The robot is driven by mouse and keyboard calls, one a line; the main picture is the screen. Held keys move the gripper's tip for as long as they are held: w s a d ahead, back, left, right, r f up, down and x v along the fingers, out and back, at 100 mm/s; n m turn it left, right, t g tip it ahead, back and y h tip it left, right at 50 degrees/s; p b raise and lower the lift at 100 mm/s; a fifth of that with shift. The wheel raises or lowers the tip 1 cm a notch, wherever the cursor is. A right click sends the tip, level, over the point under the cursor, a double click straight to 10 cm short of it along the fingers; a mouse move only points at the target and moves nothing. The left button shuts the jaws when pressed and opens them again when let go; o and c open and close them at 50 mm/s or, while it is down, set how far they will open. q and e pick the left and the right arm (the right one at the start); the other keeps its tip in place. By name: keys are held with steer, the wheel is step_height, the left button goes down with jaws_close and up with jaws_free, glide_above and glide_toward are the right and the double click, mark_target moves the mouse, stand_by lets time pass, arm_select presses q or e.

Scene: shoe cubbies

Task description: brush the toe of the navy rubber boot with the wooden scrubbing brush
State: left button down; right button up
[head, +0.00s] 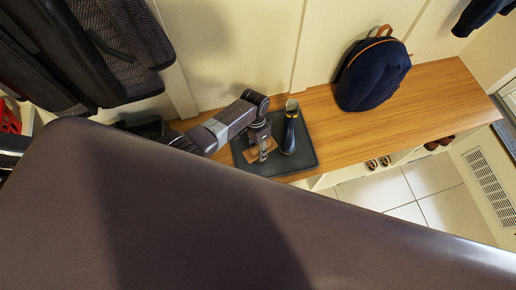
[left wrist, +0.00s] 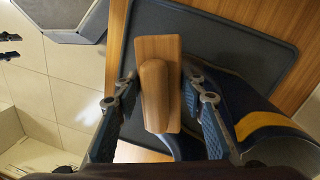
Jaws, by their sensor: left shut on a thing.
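The navy rubber boot (head: 289,128) appears to stand upright on a dark tray (head: 307,155) on the wooden bench. In the left wrist view the boot (left wrist: 240,97) is at the right, with a yellow band near its opening; a finger hides part of it. My left gripper (head: 263,144) is shut on the wooden scrubbing brush (head: 253,156), just left of the boot. The brush also shows in the left wrist view (left wrist: 156,88), its raised grip between the fingers. I cannot tell whether the brush touches the boot.
A navy backpack (head: 373,74) sits on the bench (head: 437,98) to the right, with bare wood around it. Shoes (head: 378,163) sit in cubbies below the bench. The tiled floor (head: 432,176) is clear.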

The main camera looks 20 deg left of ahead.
arm_select(q)
steer(key=shift+f+b, duration=0.75)
steer(key=shift+f, duration=0.05)
steer(key=shift+w, duration=0.1)
